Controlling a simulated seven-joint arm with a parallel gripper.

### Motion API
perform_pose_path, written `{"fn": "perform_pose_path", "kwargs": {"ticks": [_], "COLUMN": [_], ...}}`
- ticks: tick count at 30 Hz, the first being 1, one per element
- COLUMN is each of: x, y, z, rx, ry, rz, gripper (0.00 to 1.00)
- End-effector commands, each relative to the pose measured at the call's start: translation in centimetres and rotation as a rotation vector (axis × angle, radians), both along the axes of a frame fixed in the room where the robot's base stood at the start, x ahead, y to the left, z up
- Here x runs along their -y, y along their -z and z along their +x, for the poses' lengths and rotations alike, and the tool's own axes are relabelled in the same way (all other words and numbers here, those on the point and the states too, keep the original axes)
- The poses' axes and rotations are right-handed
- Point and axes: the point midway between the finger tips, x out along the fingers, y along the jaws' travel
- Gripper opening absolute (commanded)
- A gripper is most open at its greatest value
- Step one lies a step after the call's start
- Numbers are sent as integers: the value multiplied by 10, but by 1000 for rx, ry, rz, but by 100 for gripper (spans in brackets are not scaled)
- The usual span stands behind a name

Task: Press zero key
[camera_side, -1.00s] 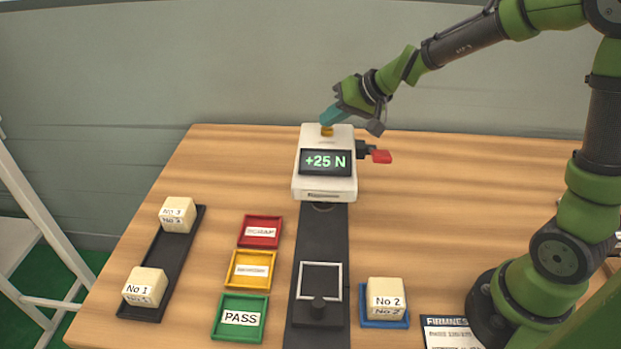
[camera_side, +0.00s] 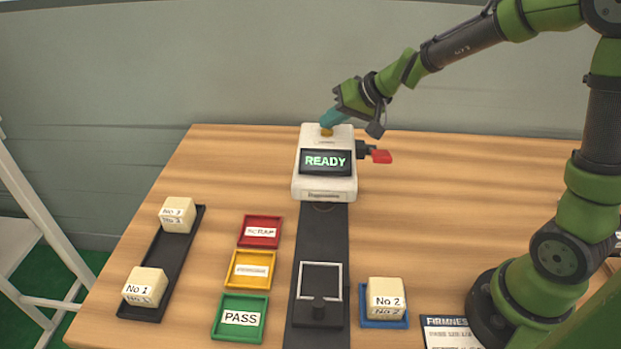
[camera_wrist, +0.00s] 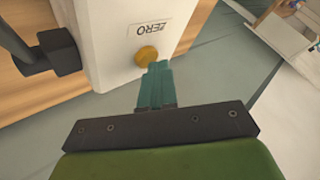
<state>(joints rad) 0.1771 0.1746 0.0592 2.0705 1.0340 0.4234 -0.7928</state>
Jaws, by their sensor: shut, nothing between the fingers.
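The white tester (camera_side: 325,190) stands at the back middle of the table. Its display (camera_side: 325,162) reads "READY" in green. The zero key is a round yellow-orange button (camera_wrist: 147,54) beside a "ZERO" label (camera_wrist: 154,29) in the wrist view. It also shows on top of the tester in the side view (camera_side: 326,132). My gripper (camera_side: 326,121) is shut and empty, its teal fingertips at the key. In the wrist view the fingertips (camera_wrist: 159,66) overlap the key's edge; whether they press it I cannot tell.
A red-tipped lever (camera_side: 380,156) sticks out at the tester's right. Cubes No 1 (camera_side: 145,288) and No 3 (camera_side: 177,214) sit on a black tray, No 2 (camera_side: 386,297) on a blue one. Red (camera_side: 260,231), yellow (camera_side: 250,269) and green (camera_side: 239,317) trays lie between.

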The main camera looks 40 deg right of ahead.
Motion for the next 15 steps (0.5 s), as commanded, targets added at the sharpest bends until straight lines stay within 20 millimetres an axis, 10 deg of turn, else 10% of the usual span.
{"fn": "perform_pose_path", "kwargs": {"ticks": [15], "x": [0], "y": [-22], "z": [-1], "rx": [-2], "ry": [1], "rz": [0], "gripper": [0]}}
